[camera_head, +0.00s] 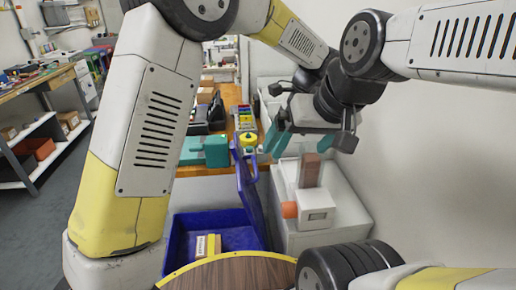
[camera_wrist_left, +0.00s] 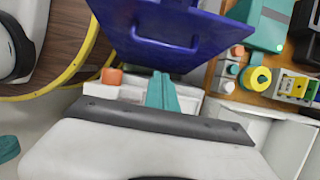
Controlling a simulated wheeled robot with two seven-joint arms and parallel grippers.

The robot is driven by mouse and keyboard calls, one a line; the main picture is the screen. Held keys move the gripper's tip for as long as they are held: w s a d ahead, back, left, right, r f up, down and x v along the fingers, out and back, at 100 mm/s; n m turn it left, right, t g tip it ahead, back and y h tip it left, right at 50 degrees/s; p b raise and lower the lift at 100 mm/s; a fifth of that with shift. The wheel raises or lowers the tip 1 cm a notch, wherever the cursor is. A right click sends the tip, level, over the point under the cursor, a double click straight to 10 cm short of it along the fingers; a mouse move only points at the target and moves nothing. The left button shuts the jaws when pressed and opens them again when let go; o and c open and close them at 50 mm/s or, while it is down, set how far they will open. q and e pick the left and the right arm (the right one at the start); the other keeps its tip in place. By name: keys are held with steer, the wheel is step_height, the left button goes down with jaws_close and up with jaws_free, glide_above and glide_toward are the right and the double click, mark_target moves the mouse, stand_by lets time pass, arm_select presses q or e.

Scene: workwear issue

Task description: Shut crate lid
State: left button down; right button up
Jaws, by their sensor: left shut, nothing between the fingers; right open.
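A dark blue crate (camera_head: 185,245) stands low in front of me, its inside showing. Its blue lid (camera_head: 248,188) stands up steeply along the crate's right side, open. In the left wrist view the lid (camera_wrist_left: 165,30) fills the top middle, with a handle-like bar near its lower edge. My left gripper (camera_wrist_left: 160,92) is shut and empty, teal fingertips just beside the lid's edge; whether they touch it is unclear. In the head view both arms overlap right of the lid. My right gripper (camera_head: 316,140) is open there and holds nothing; its fingers are partly confused with the left's.
A white machine (camera_head: 345,212) with an orange part stands right of the lid, under the grippers. A small labelled yellow and white item (camera_head: 208,245) lies in the crate. Behind is a wooden bench with a teal case (camera_head: 204,150). A wall closes the right.

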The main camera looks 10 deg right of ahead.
arm_select(q)
steer(key=shift+a+f, duration=0.6)
steer(key=shift+a, duration=0.4)
steer(key=shift+a+f, duration=0.6)
steer(key=shift+a, duration=0.35)
steer(key=shift+w, duration=0.1)
